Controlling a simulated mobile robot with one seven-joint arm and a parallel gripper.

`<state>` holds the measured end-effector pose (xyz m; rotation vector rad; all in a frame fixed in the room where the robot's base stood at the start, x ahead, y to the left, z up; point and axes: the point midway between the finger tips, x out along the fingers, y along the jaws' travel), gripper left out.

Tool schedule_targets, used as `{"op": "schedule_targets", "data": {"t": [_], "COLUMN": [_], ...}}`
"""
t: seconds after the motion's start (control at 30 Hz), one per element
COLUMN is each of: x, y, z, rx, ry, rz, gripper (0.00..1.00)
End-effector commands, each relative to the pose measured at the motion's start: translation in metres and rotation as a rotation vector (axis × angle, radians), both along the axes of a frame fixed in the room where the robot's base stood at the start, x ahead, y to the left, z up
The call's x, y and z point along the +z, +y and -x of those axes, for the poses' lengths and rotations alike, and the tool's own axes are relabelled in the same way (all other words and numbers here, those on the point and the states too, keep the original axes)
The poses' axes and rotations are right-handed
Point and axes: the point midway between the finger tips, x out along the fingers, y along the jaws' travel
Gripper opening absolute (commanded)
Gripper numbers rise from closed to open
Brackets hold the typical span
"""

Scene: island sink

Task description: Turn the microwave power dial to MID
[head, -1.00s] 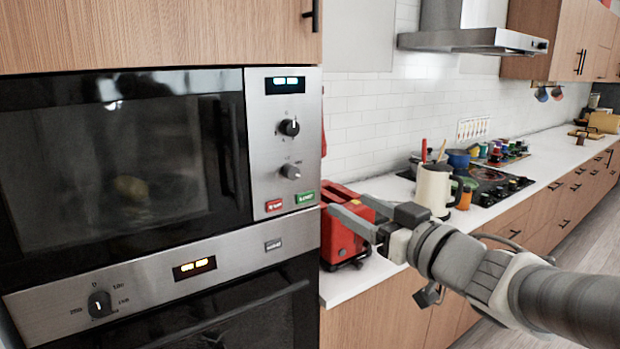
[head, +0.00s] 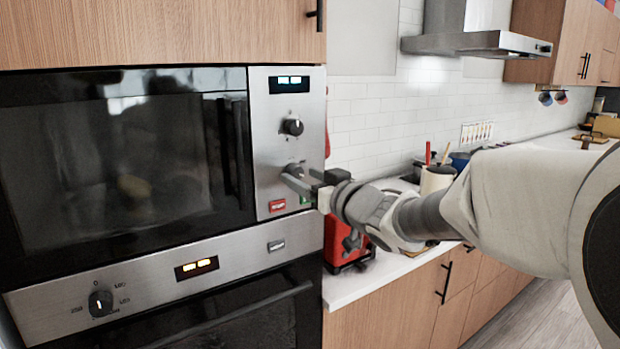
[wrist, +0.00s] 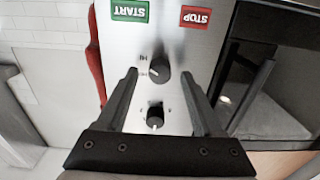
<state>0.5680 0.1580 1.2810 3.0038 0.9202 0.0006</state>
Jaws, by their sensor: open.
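The microwave (head: 120,165) has a silver control panel (head: 264,150) with two black-and-silver dials. The upper dial (head: 293,127) is clear in the head view; it is the lower one in the upside-down wrist view (wrist: 155,118). The lower dial (head: 294,169) sits above the buttons and is partly behind my gripper (head: 303,180). In the wrist view this dial (wrist: 159,70) lies between my open fingertips (wrist: 158,72), with small lettering like "HI" beside it; its white mark points roughly left there. I cannot tell whether the fingers touch it.
The red STOP button (head: 277,205) and green START button (wrist: 130,10) are close to the fingertips. The oven (head: 150,270) with its own dial (head: 101,303) is below. A red toaster (head: 340,240) stands on the counter beside the panel, beneath my arm.

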Motion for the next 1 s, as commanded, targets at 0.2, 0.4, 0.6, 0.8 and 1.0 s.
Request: {"op": "schedule_targets", "data": {"t": [0.2,0.4,0.6,0.8,1.0], "x": [-0.0004,-0.0003,-0.0003,-0.0002,-0.0003], "y": [0.0072,0.0075,0.0073,0.0072,0.0072], "z": [-0.0105,-0.0109,-0.0108,-0.0106,-0.0106], "rx": [-0.001,-0.001,-0.001,-0.001,-0.001], "ry": [0.001,0.000,0.001,0.001,0.000], "rz": [0.001,0.000,0.001,0.001,0.001], "gripper": [0.68,0.68,0.41,0.05,0.00]}}
